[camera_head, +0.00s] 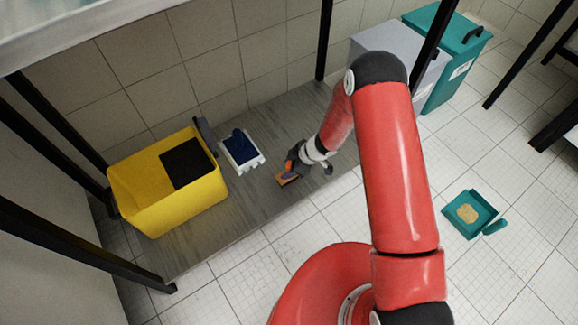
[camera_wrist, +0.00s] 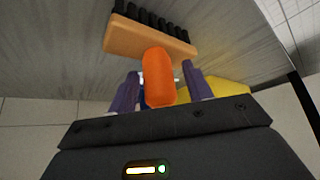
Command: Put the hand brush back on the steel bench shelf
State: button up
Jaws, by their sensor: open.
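The hand brush has a tan block (camera_head: 287,179) with black bristles and an orange handle (camera_wrist: 158,78). It is at the grey bench shelf (camera_head: 205,238), near its front edge, right of the middle. In the wrist view the block (camera_wrist: 150,38) and bristles lie against the grey surface, and the handle points back toward my gripper. My gripper (camera_wrist: 162,92) is open, with one purple finger on each side of the handle. It also shows small in the head view (camera_head: 293,166). I cannot tell whether the fingers touch the handle. My wrist partly hides the brush in the head view.
A yellow bin (camera_head: 175,205) with a black panel stands at the shelf's left. A white tray (camera_head: 243,166) with a blue item is behind the brush. Grey (camera_head: 372,42) and teal (camera_head: 455,62) bins stand at back right. A teal dustpan (camera_head: 460,230) lies on the floor.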

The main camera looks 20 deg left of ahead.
jog(key=p+v, duration=0.2)
jog(key=v, duration=1)
jog(key=w+d+r+m+t+h, duration=0.1)
jog(key=w+d+r+m+t, duration=0.15)
jog(key=w+d+r, duration=0.4)
jog(key=w+d+r+m+t+h, duration=0.1)
jog(key=w+r+m+t, duration=0.2)
jog(key=r, duration=0.7)
jog(key=s+d+r+m+t+h, duration=0.3)
jog(key=d+r+m+t+h, duration=0.15)
jog(key=d+r, duration=0.8)
jog(key=s+d+r+m+g+h, duration=0.2)
jog(key=s+d+r+m, duration=0.3)
jog(key=s+r, duration=0.45)
jog(key=s+a+m+g+y, duration=0.1)
jog(key=s+m+g+y, duration=0.1)
jog(key=s, duration=1.5)
jog(key=shift+s+a+f+m, duration=0.2)
jog(key=shift+s+f+m, duration=0.15)
jog(key=shift+m, duration=0.55)
